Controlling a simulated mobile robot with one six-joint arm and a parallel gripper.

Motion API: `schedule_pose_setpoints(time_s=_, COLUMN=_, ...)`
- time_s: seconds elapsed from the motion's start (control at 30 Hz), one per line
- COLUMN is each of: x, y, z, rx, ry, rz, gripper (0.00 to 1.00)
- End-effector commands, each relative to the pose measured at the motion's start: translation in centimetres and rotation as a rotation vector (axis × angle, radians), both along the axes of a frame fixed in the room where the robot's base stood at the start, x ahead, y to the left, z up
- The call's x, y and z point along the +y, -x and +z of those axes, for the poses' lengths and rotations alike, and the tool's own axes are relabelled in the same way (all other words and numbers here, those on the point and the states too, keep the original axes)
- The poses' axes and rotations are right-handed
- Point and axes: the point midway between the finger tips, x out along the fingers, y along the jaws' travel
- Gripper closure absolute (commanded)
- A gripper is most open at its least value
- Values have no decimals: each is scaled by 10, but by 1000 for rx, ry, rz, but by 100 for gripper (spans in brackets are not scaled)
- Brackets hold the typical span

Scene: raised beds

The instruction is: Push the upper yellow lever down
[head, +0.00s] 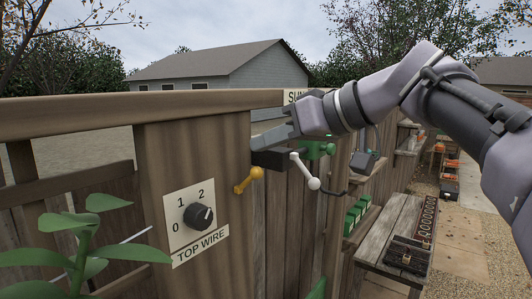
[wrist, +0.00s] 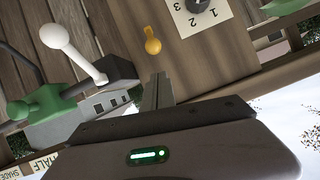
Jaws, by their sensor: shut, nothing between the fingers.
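One yellow lever (head: 248,179) sits on the wooden wall, right of the dial panel, and slants down to the left in the head view. It also shows in the wrist view (wrist: 152,40), just beyond my fingertips. I see no second yellow lever. My gripper (head: 268,140) is shut and empty, above and slightly right of the lever in the head view. Its narrow closed fingers (wrist: 157,82) point toward the lever in the wrist view, with a visible gap between them.
A white lever (head: 305,170) and a green valve (head: 318,148) are close on the right. A black dial (head: 201,217) labelled TOP WIRE is at left. A plant (head: 85,240) stands at lower left. A bench (head: 385,235) with a black tray is at right.

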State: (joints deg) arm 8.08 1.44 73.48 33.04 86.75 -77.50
Motion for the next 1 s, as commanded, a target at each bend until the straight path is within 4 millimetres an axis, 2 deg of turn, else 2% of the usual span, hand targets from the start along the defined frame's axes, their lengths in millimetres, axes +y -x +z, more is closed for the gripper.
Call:
schedule_pose_setpoints(time_s=0.1, x=-1, y=4, z=-14, rx=1, ry=0, rz=0, gripper=100)
schedule_pose_setpoints(time_s=0.2, x=-1, y=6, z=-20, rx=-2, ry=0, rz=-1, gripper=100)
schedule_pose_setpoints(time_s=0.57, x=-1, y=6, z=-21, rx=-2, ry=-1, rz=-1, gripper=100)
schedule_pose_setpoints(time_s=1.0, x=-8, y=10, z=-35, rx=-63, ry=-75, rz=-2, gripper=100)
